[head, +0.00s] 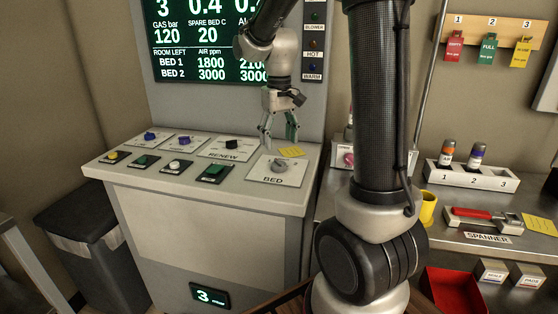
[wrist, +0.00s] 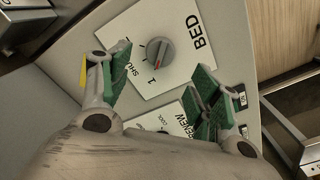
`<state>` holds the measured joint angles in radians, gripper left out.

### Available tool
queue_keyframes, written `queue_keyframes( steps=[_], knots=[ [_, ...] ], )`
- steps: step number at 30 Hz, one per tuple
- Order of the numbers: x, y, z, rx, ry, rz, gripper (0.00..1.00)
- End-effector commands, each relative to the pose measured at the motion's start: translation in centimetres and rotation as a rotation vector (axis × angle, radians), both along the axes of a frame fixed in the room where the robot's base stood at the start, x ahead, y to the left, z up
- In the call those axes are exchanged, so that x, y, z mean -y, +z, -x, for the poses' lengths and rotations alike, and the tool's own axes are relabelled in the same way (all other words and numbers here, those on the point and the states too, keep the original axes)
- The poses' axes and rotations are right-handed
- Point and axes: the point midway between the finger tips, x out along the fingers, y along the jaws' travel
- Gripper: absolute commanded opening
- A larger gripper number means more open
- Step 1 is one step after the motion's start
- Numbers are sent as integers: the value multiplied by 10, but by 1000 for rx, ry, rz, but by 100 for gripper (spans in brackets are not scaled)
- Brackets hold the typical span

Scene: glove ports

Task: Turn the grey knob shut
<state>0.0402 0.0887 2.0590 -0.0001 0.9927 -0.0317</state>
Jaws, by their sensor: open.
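The grey knob (head: 280,166) sits on a white plate (head: 262,176) marked BED, at the right front of the console top. The word SHUT is printed farther left on the plate. My gripper (head: 279,131) is open and empty above the console, higher than the knob and apart from it. In the wrist view its green-padded fingers (wrist: 161,68) are spread, with the knob beyond them, between and slightly past the tips.
A RENEW plate with a dark knob (head: 232,144) lies left of the BED plate. Several other knobs and buttons fill the console's left side. A yellow note (head: 291,151) lies behind the grey knob. The display panel (head: 220,45) rises behind. A bench with a spanner (head: 480,215) is at right.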

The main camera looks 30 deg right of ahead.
Motion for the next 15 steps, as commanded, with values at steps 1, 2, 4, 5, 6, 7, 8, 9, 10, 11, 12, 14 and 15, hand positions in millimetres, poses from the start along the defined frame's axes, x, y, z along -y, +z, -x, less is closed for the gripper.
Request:
queue_keyframes(
  steps=[1,2,4,5,6,7,8,9,10,11,12,14,15],
  knots=[
    [0,-3,0,-2,4,0,63],
    [0,-7,1,-5,6,0,63],
    [0,-18,1,-5,7,0,63],
    [0,-23,1,-5,7,0,63],
    [0,-30,2,-6,6,0,63],
    [0,-36,1,-6,6,0,63],
    [0,-41,1,-6,6,0,63],
    [0,-47,2,-5,6,0,63],
    [0,-52,2,-6,6,0,63],
    [0,-57,2,-5,6,0,63],
    [0,-61,1,-4,6,0,63],
    [0,-68,1,-3,6,0,63],
    [0,-71,1,-3,6,0,63]
  ],
)
